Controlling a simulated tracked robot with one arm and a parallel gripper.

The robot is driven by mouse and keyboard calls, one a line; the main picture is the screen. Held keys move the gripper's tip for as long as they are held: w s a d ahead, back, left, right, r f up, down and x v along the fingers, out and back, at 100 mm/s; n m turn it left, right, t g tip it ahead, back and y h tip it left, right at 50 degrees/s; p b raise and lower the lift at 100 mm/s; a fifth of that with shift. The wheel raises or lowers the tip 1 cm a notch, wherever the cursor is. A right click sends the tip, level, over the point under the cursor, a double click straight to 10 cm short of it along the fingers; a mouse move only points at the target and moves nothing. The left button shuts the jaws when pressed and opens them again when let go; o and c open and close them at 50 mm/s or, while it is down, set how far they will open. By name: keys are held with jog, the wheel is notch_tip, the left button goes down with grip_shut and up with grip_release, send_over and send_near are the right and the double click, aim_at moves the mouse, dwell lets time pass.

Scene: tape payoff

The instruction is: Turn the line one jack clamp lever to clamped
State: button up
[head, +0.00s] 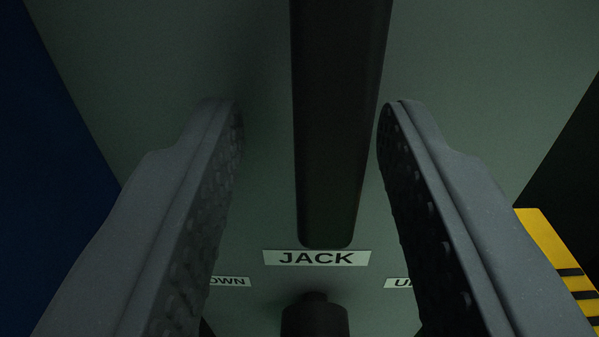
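A long black lever (337,130) hangs from the top of the head view, its rounded lower end just above a label reading JACK (317,258). I cannot tell from this view whether it is the clamp lever or which position it is in. My gripper (311,110) is open, with one grey ridged finger on each side of the lever. A gap shows on the left side; the right fingertip is close to the lever, and I cannot tell whether it touches. The lever's upper end is out of view.
A grey-green panel (270,190) lies behind the lever. A dark knob (315,318) stands below the JACK label, between partly hidden labels, DOWN (232,282) and one starting with U (400,283). A yellow and black striped edge (552,250) is at right, a dark blue surface (40,170) at left.

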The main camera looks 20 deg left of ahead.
jog(key=shift+s+d, duration=0.1)
jog(key=shift+d, duration=0.05)
jog(key=shift+s+d+r, duration=0.1)
jog(key=shift+s, duration=0.25)
jog(key=p+v, duration=0.3)
jog(key=v, duration=1)
jog(key=shift+w, duration=0.1)
